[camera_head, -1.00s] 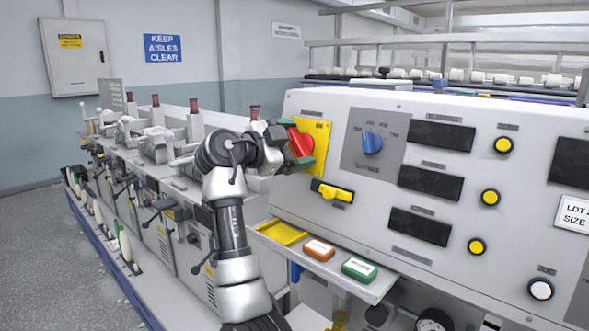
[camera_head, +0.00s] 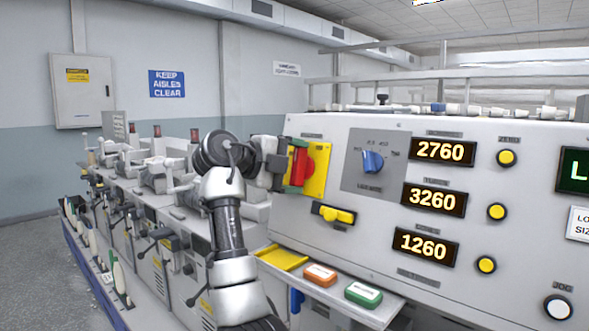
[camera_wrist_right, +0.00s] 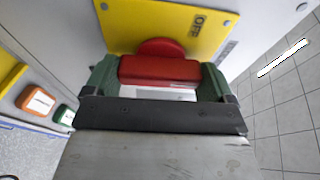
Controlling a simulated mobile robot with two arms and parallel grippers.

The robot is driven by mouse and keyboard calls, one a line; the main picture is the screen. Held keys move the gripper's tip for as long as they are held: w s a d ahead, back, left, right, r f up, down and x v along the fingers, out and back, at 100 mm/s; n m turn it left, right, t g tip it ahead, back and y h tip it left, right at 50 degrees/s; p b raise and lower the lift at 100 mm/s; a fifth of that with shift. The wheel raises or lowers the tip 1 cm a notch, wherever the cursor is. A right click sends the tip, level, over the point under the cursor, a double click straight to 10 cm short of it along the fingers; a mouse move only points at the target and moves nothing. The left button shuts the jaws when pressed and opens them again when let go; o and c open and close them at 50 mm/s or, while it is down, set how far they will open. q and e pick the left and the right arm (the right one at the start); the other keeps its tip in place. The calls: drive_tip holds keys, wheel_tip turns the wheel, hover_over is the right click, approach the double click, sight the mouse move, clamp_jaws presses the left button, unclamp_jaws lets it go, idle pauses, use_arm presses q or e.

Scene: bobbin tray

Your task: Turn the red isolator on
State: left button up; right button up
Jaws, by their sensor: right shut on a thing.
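The red isolator handle (camera_head: 301,167) sits on a yellow plate (camera_head: 319,172) at the left end of the grey control panel. The handle stands about upright in the head view. My right gripper (camera_head: 289,166) is shut on it from the left. In the right wrist view the red handle (camera_wrist_right: 160,69) lies between the two green fingers, with the word OFF readable on the yellow plate (camera_wrist_right: 128,22) beyond. The fingers hide part of the handle. My left gripper is not in view.
The panel has a blue rotary knob (camera_head: 373,161), a yellow switch (camera_head: 338,214), lit displays (camera_head: 441,151) and yellow buttons (camera_head: 507,157). Below, a shelf holds a yellow tray (camera_head: 281,257), an orange block (camera_head: 320,275) and a green block (camera_head: 363,294). Machines line the left.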

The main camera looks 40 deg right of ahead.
drive_tip(key=shift+m, duration=0.3)
drive_tip(key=o, duration=0.7)
drive_tip(key=shift+o, duration=0.2)
drive_tip(key=v, duration=1.1)
drive_tip(key=shift+b, duration=0.3)
